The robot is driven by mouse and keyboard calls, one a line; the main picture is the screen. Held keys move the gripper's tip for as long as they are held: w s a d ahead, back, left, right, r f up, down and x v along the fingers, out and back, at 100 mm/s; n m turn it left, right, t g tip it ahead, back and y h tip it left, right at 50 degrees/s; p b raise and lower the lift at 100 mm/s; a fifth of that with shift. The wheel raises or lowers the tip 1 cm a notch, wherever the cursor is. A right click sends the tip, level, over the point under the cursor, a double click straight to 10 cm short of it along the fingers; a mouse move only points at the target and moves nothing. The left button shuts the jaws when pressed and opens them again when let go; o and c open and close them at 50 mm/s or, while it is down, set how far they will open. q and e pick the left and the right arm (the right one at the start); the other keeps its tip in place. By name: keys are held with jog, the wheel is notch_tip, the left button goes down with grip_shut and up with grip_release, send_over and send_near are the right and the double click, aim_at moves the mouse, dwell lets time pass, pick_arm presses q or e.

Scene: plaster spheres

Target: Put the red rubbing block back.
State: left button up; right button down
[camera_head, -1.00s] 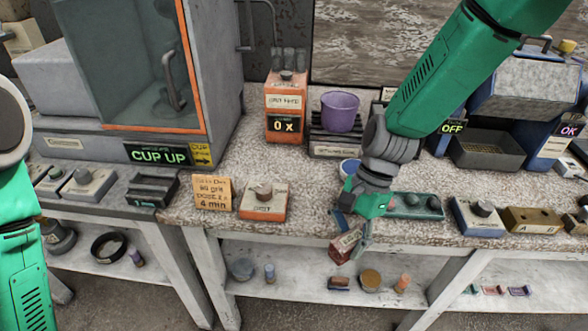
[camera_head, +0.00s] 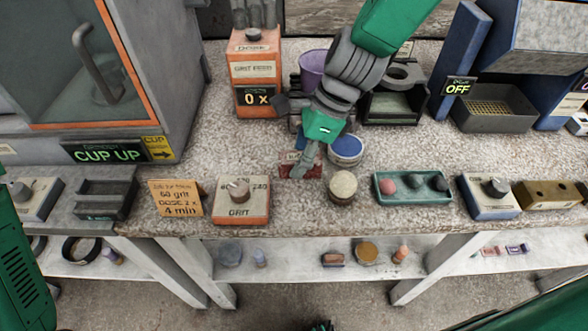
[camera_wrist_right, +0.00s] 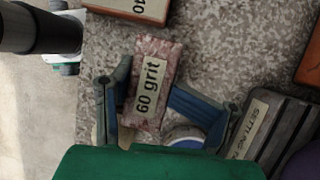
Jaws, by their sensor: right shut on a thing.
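The red rubbing block (camera_head: 291,170) is a small red-speckled bar with a pale label. In the wrist view the block (camera_wrist_right: 155,62) reads "60 grit" and sits between the two blue fingers. My right gripper (camera_head: 305,165) points down and is shut on it, over the bench left of a pale round sphere (camera_head: 342,185). I cannot tell whether the block touches the bench top. The gripper hides part of it in the head view. My left arm (camera_head: 18,250) shows at the left edge; its gripper is out of view.
A white-and-blue round pot (camera_head: 346,149) stands just right of the gripper. A purple cup (camera_head: 313,68) and black rack (camera_head: 395,103) are behind. The grit dial box (camera_head: 241,201) is front left, a teal tray (camera_head: 412,198) right. Small blocks lie on the lower shelf (camera_head: 300,270).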

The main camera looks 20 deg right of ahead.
aim_at(285, 173)
jog(key=shift+s+f, duration=0.2)
jog(key=shift+f, duration=0.95)
jog(key=a, duration=0.2)
jog(key=shift+a+f+b, duration=0.3)
jog(key=shift+a+f, duration=0.05)
jog(key=shift+f, duration=0.05)
jog(key=shift+c, duration=2.3)
grip_release()
jog(key=shift+w+d, duration=0.1)
jog(key=shift+d, duration=0.85)
jog(key=v, duration=0.2)
jog(key=a+p+v, duration=0.1)
jog(key=v, duration=0.4)
jog(key=shift+a+r, duration=0.2)
jog(key=shift+r, duration=0.25)
jog(key=v, duration=0.1)
jog(key=p+v, duration=0.1)
jog(key=v, duration=0.1)
jog(key=shift+d+r, duration=0.15)
jog(key=shift+d, duration=0.3)
jog(key=shift+d+r, duration=0.25)
jog(key=shift+d, duration=0.2)
pick_arm(q)
jog(key=shift+a+r, duration=0.6)
jog(key=shift+r, duration=0.05)
pick_arm(e)
jog(key=shift+a, duration=0.5)
